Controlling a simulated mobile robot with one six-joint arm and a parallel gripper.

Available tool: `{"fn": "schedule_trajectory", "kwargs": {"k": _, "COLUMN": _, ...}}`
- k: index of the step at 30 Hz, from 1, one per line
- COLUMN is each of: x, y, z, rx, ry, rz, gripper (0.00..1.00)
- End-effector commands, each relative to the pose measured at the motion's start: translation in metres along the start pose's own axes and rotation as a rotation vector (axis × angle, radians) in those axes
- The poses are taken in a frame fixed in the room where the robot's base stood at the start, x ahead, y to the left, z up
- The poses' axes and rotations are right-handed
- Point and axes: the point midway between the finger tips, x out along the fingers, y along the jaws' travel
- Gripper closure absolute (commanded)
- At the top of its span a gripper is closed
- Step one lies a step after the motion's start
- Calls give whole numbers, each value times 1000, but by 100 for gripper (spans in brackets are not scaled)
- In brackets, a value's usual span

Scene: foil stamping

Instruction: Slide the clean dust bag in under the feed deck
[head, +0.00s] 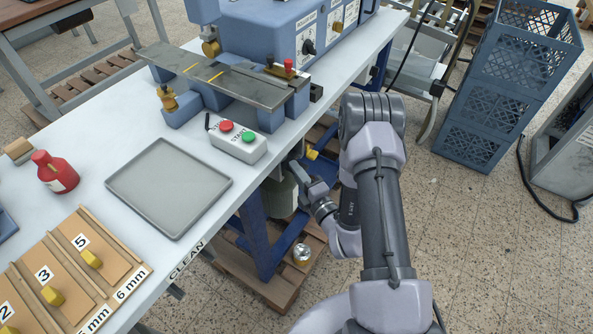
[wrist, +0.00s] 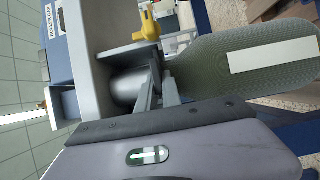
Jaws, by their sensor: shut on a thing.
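The dust bag, a grey-green fabric bag with a white strip, fills the right of the wrist view (wrist: 195,70). In the head view part of it (head: 280,200) shows below the bench edge, behind my gripper (head: 298,170). In the wrist view my gripper (wrist: 160,92) is shut at the bag's neck end. A silver cylinder (wrist: 127,88) in a grey housing lies in line with that neck; I cannot tell whether they touch. A yellow lever (wrist: 147,27) is beside it, also in the head view (head: 312,154). The steel feed deck (head: 215,75) is on the bench above.
A blue bench leg (head: 257,235) and a wooden pallet (head: 270,280) are close to the bag. A control box (head: 237,138) and grey tray (head: 170,187) lie on the bench. Blue crates (head: 500,90) stand at right.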

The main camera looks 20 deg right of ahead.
Motion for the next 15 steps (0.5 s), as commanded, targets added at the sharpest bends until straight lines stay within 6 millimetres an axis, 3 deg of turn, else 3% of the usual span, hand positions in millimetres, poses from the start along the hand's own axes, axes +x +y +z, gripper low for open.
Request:
{"fn": "schedule_trajectory", "kwargs": {"k": 14, "x": 0, "y": -3, "z": 0, "rx": 0, "ry": 0, "rz": 1, "gripper": 100}}
{"fn": "schedule_trajectory", "kwargs": {"k": 15, "x": 0, "y": -3, "z": 0, "rx": 0, "ry": 0, "rz": 1, "gripper": 87}}
